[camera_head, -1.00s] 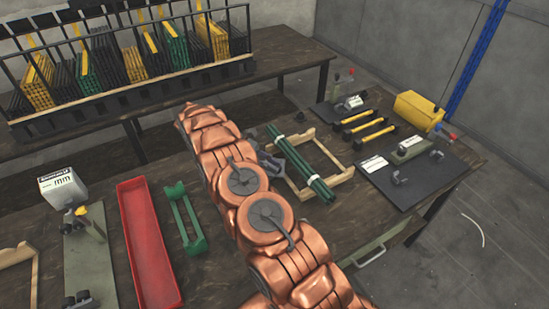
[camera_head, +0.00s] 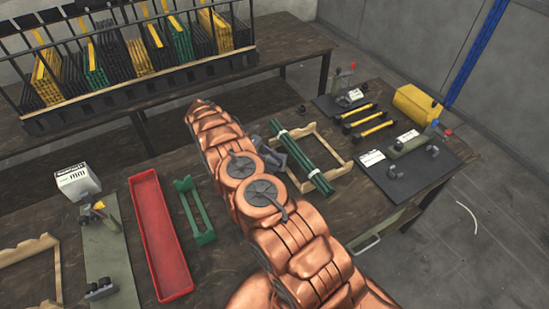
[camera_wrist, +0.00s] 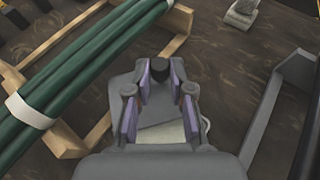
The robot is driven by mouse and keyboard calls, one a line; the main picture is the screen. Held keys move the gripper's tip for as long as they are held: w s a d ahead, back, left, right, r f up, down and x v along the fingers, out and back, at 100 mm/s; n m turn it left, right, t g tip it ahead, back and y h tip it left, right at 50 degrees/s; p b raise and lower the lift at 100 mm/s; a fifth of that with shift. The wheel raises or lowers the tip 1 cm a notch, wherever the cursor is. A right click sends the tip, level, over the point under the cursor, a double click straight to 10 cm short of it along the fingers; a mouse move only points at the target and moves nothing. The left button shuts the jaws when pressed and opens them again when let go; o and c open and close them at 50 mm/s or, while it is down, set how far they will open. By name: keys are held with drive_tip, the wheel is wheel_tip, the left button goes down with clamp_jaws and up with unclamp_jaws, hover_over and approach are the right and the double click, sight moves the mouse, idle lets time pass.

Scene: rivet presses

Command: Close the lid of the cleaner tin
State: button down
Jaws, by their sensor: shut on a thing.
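My gripper (camera_wrist: 161,78) shows in the wrist view with its fingers either side of a small dark knob (camera_wrist: 162,64). Below the fingers is a grey, flat, lid-like piece (camera_wrist: 118,96) with a pale patch; I cannot tell for sure that it is the cleaner tin's lid. The gripper hides much of it. In the head view my copper arm reaches over the bench, and the gripper end is mostly hidden behind it, left of the green rods. No tin can be clearly made out there.
Green rods (camera_head: 305,164) lie bundled on a wooden rack (camera_head: 338,165) close beside my gripper. A red tray (camera_head: 160,238) and green holder (camera_head: 196,212) stand left. Yellow-handled tools (camera_head: 368,123), a yellow box (camera_head: 418,105) and a dark mat (camera_head: 415,178) are right.

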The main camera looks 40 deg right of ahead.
drive_tip(key=c, duration=1)
unclamp_jaws()
drive_tip(key=shift+f+b, duration=0.2)
drive_tip(key=shift+b, duration=0.55)
drive_tip(key=b, duration=0.3)
drive_tip(key=shift+s+d+f, duration=0.1)
